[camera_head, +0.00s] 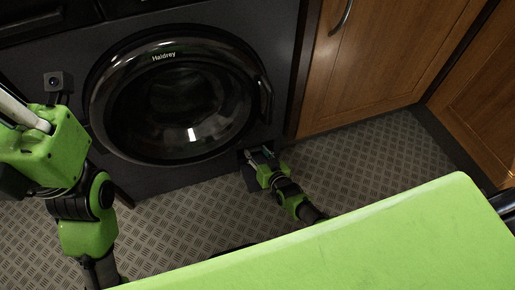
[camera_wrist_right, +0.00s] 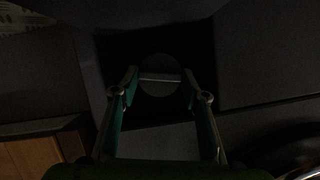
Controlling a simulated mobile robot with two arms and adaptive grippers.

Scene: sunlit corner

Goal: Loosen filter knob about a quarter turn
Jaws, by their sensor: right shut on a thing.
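The filter knob (camera_wrist_right: 160,72) is a dark round disc with a pale raised bar across it. It sits in a dark square recess in the washing machine's lower front. My right gripper (camera_wrist_right: 160,84) is shut on the knob, with one finger at each end of the bar. In the head view my right gripper (camera_head: 258,155) reaches the machine's lower right corner, and the knob is hidden there. My left gripper (camera_head: 20,110) is partly in view at the left edge; its fingertips are cut off.
The dark washing machine (camera_head: 70,55) has a closed round glass door (camera_head: 180,108) just above my right gripper. Wooden cabinets (camera_head: 375,60) stand at the right. Patterned floor (camera_head: 380,155) is clear before them. The recess is in deep shadow.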

